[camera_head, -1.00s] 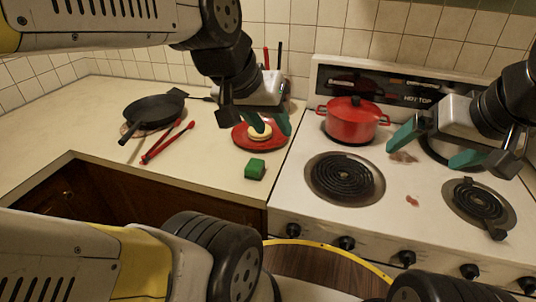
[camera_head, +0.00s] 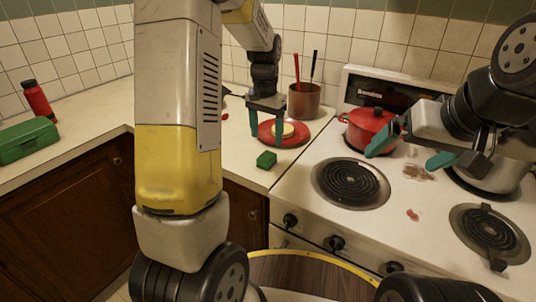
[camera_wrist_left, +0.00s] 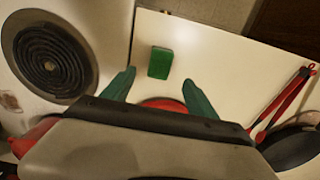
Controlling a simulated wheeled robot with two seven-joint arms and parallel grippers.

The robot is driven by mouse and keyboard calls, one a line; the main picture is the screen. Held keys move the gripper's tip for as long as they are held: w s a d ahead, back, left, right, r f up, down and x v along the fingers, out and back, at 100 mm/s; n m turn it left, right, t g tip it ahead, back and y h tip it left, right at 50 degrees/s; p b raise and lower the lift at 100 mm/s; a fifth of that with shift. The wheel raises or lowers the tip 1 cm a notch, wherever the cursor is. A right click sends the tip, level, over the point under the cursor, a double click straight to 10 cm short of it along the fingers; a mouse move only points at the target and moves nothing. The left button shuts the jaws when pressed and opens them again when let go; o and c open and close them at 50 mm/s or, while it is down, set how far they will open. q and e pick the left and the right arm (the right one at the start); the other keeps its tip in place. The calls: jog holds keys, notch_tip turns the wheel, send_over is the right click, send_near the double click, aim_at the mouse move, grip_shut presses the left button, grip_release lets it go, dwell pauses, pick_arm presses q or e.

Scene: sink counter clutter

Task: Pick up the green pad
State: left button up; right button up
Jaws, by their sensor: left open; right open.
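The green pad (camera_head: 266,160) is a small block lying flat on the counter near the stove, in front of the red plate. It also shows in the left wrist view (camera_wrist_left: 160,63), beyond and between the two fingertips and apart from them. My left gripper (camera_head: 267,138) is open and empty, fingers pointing down over the red plate, a little behind the pad; its fingers also show in the left wrist view (camera_wrist_left: 160,92). My right gripper (camera_head: 412,158) is open and empty above the stove.
The red plate (camera_head: 306,137) holds a pale round item (camera_head: 287,130). A red pot (camera_head: 369,128) stands on the stove (camera_head: 305,222). A copper utensil pot (camera_head: 304,100) is behind the plate. A green box (camera_head: 27,141) and a red bottle (camera_head: 38,101) are far left. Red tongs (camera_wrist_left: 283,98) and a black pan (camera_wrist_left: 295,145) lie nearby.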

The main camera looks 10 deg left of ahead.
aim_at(267, 155)
pick_arm(q)
jog(key=shift+w+a+f, duration=0.15)
jog(key=shift+a+f, duration=0.05)
jog(key=shift+f, duration=0.7)
jog(key=f, duration=0.7)
jog(key=shift+d+f, duration=0.1)
jog(key=shift+d, duration=0.15)
jog(key=c, duration=1.4)
